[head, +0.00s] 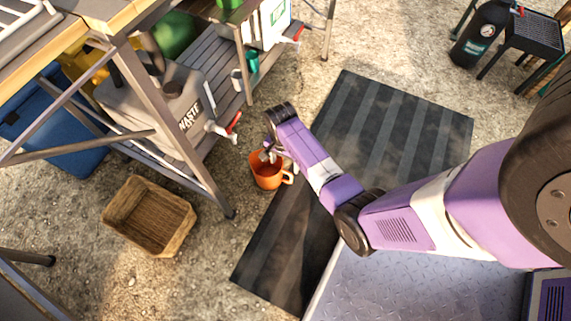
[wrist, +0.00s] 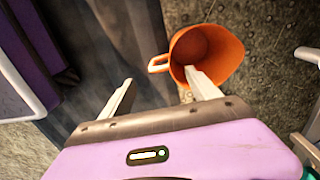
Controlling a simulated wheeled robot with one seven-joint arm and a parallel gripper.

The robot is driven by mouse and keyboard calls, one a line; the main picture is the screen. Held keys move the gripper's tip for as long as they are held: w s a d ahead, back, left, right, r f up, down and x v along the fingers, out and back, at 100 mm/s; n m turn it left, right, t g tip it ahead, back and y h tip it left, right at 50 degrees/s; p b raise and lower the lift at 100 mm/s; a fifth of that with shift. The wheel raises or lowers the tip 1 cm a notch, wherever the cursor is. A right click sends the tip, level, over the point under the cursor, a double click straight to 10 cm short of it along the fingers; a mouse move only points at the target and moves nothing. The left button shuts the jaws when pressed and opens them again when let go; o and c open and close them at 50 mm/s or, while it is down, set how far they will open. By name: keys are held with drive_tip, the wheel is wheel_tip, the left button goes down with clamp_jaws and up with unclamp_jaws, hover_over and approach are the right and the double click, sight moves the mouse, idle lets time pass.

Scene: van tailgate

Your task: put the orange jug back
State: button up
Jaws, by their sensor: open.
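The orange jug (head: 266,180) stands on the gravel beside the dark ribbed mat, with its handle toward the mat. In the wrist view the jug (wrist: 227,62) shows its open mouth and its handle on the left. My gripper (head: 279,160) is over the jug's handle side, open and holding nothing. In the wrist view the gripper (wrist: 158,78) has its right finger over or inside the jug's mouth and its left finger beyond the handle. The handle appears between the two fingertips. I cannot tell whether either finger touches the jug.
A slatted shelf (head: 203,63) under the table holds a grey waste container (head: 160,105) with a tap and a green cup (head: 252,62). The ribbed mat (head: 385,110) lies flat and clear at right.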

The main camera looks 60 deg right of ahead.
drive_tip(key=s+a+r+n+t+h+p, duration=0.1)
drive_tip(key=s+a+r+n+t+h, duration=0.2)
drive_tip(key=s+a+r+n+t, duration=0.55)
drive_tip(key=s+a+r+n+t+y, duration=0.1)
drive_tip(key=s+a+r+n+t, duration=0.1)
drive_tip(key=r, duration=0.7)
drive_tip(key=s+a+r+n+t+y, duration=0.1)
drive_tip(key=s+a+r+n, duration=0.3)
drive_tip(key=r, duration=0.6)
drive_tip(key=s+a+r+n+t+y, duration=0.1)
drive_tip(key=s+a+r+n+t, duration=0.2)
drive_tip(key=a+r, duration=0.3)
wheel_tip(320, 180, up, 4)
drive_tip(key=shift+s+t, duration=0.25)
drive_tip(key=shift+t, duration=0.3)
wheel_tip(320, 180, up, 31)
drive_tip(key=p, duration=3.1)
drive_tip(key=shift+f, duration=0.2)
